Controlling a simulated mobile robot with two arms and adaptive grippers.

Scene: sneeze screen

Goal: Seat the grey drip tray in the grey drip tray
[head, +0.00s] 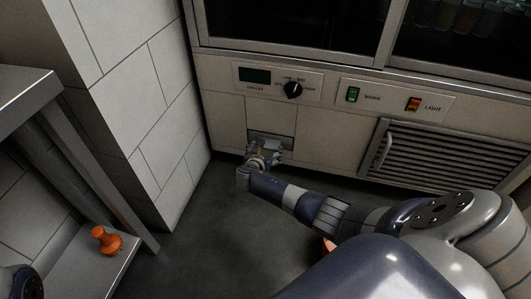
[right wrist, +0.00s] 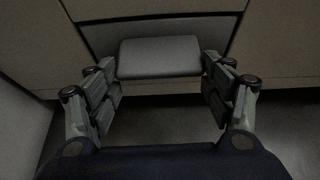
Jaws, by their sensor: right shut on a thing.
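The grey drip tray (right wrist: 160,57) shows in the right wrist view as a flat grey rectangle with rounded corners. My right gripper (right wrist: 160,70) is shut on it, with one finger at each side end. Behind it is a darker grey panel or recess (right wrist: 98,38) in the cabinet front, apparently the tray's place. The tray overlaps this in the picture; I cannot tell whether they touch. In the head view my right gripper (head: 264,154) is low at the cabinet front, and the tray is mostly hidden by it. My left gripper is not in view.
The cabinet front carries a control panel with a black knob (head: 292,90), a green switch (head: 352,95) and a red switch (head: 413,104). A louvred grille (head: 445,155) is to the right. A tiled wall (head: 150,110) stands close left. An orange object (head: 106,240) lies on a low shelf.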

